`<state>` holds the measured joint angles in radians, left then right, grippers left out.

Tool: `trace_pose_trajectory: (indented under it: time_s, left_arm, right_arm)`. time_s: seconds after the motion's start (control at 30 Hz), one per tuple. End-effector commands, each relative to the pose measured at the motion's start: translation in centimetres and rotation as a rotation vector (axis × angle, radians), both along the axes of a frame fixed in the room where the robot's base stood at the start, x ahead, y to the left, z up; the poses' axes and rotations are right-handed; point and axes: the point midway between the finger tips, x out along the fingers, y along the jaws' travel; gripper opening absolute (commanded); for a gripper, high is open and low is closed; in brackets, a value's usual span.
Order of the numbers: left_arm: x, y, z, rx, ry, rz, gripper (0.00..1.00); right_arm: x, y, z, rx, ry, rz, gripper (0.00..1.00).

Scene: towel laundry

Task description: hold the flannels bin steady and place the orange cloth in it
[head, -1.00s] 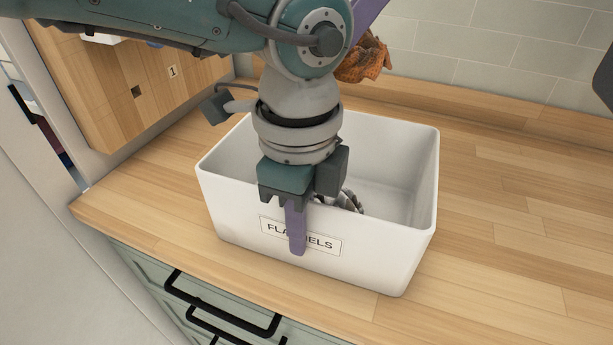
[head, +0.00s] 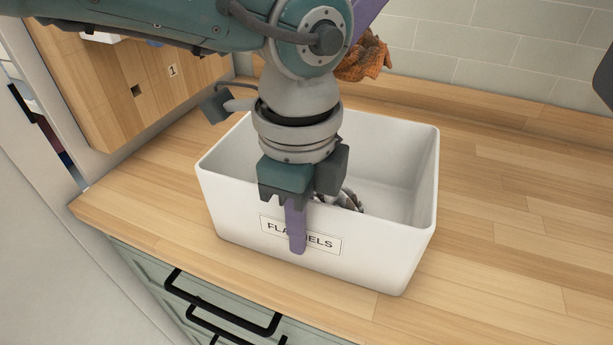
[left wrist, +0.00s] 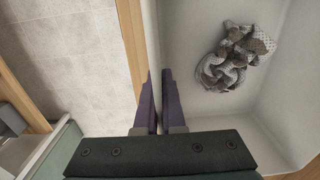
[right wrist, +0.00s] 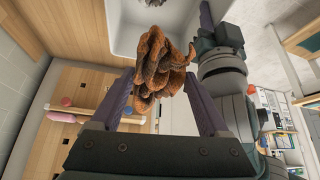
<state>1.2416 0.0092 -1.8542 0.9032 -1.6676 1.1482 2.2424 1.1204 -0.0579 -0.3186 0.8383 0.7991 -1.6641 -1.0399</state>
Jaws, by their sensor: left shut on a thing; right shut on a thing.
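The white flannels bin (head: 415,190) stands upright on the wooden counter, its label facing front. My left gripper (head: 296,222) points down and is shut on the bin's front wall, one purple finger outside over the label. The bin wall also shows between its fingers in the left wrist view (left wrist: 158,75). My right gripper (right wrist: 160,75) is shut on the crumpled orange cloth (right wrist: 155,72). In the head view the cloth (head: 367,60) hangs beyond the bin's back rim, partly hidden behind my left arm. The rest of my right gripper is mostly hidden there.
A crumpled grey patterned cloth (left wrist: 235,58) lies inside the bin. A wooden box-like unit (head: 135,85) marked 1 stands at the left. The counter (head: 510,220) is clear on the right, and a tiled wall (head: 480,45) rises behind. Drawers with black handles (head: 225,300) are below.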

Motion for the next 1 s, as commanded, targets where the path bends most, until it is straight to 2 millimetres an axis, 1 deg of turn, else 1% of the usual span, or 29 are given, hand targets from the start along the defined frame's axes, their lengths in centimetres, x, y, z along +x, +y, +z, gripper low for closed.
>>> trace_pose_trajectory:
  time_s: [0.13, 0.17, 0.33, 0.57, 0.67, 0.77, 1.0]
  left_arm:
    - [0.0, 0.0, 0.0, 0.000, 0.000, 0.000, 0.00]
    - [0.0, 0.0, 0.0, 0.000, 0.000, 0.000, 0.00]
    - [0.0, 0.0, 0.0, 0.000, 0.000, 0.000, 0.00]
    - [0.0, 0.0, 0.0, 0.000, 0.000, 0.000, 0.00]
    - [0.0, 0.0, 0.0, 0.000, 0.000, 0.000, 0.00]
    - [0.0, 0.0, 0.0, 0.000, 0.000, 0.000, 0.00]
    - [0.0, 0.0, 0.0, 0.000, 0.000, 0.000, 0.00]
  right_arm:
    - [0.0, 0.0, 0.0, 0.000, 0.000, 0.000, 0.24]
    - [0.0, 0.0, 0.0, 0.000, 0.000, 0.000, 0.81]
    - [0.0, 0.0, 0.0, 0.000, 0.000, 0.000, 1.00]
    - [0.0, 0.0, 0.0, 0.000, 0.000, 0.000, 1.00]
    - [0.0, -0.3, 0.5, 0.000, -0.001, -0.001, 1.00]
    - [0.0, -1.1, 1.7, -0.001, -0.005, -0.002, 1.00]
    - [-0.4, -4.0, 6.3, -0.001, -0.006, -0.002, 1.00]
